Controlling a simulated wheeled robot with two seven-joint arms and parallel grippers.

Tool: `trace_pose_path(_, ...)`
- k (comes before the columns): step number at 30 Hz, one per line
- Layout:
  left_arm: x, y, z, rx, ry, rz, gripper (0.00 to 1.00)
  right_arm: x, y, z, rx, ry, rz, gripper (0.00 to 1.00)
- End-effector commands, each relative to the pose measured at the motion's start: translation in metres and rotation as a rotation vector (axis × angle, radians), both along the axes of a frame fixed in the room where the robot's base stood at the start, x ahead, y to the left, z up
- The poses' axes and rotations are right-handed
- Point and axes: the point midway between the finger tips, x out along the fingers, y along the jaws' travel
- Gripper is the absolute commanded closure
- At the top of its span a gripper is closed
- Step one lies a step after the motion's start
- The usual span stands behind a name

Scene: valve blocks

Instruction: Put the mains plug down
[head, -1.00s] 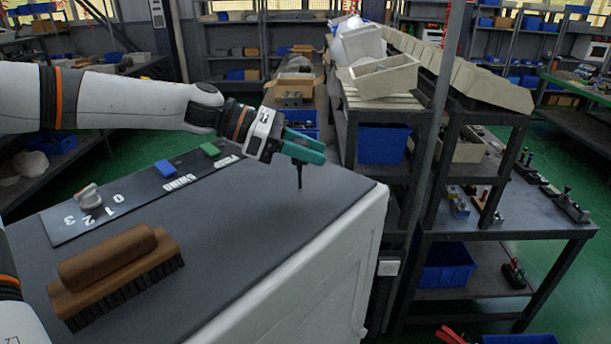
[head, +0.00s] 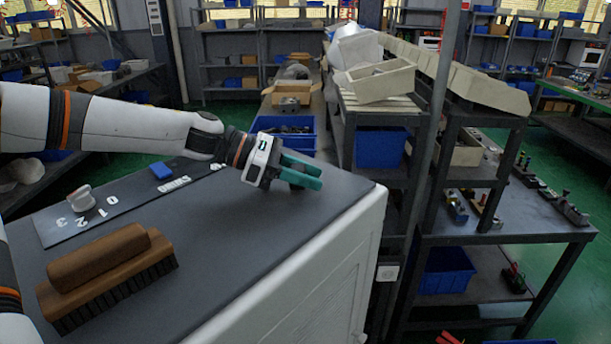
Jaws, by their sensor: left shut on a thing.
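My left gripper (head: 303,178) has teal fingers and is low over the far right part of the grey worktop (head: 250,215). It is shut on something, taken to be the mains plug. The plug itself is hidden by the fingers in the head view, so I cannot tell whether it touches the worktop. My right gripper is not in view.
A wooden brush (head: 105,275) lies at the near left. Behind it is a dark numbered strip (head: 125,205) with a pale knob (head: 80,197) and a blue block (head: 161,172). The worktop's middle is clear; its right edge drops off near the gripper.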

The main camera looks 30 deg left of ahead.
Motion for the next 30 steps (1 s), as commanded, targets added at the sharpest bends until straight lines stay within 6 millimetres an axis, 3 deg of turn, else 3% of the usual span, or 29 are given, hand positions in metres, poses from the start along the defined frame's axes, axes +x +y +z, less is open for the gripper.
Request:
trace_pose_path(13,0.0,0.0,-0.007,0.001,-0.002,-0.001,0.94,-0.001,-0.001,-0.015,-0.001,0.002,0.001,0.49)
trace_pose_path(14,0.0,0.0,-0.006,0.001,-0.002,-0.001,0.65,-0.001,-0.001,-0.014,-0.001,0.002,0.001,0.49)
trace_pose_path(17,0.0,0.0,-0.006,0.0,-0.001,0.0,0.48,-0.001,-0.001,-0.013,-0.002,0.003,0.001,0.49)
trace_pose_path(26,0.0,0.0,-0.006,0.0,0.0,0.0,0.46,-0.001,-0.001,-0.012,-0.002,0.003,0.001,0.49)
trace_pose_path(30,0.0,0.0,0.001,0.0,0.001,0.0,0.46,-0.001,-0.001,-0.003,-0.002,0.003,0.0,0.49)
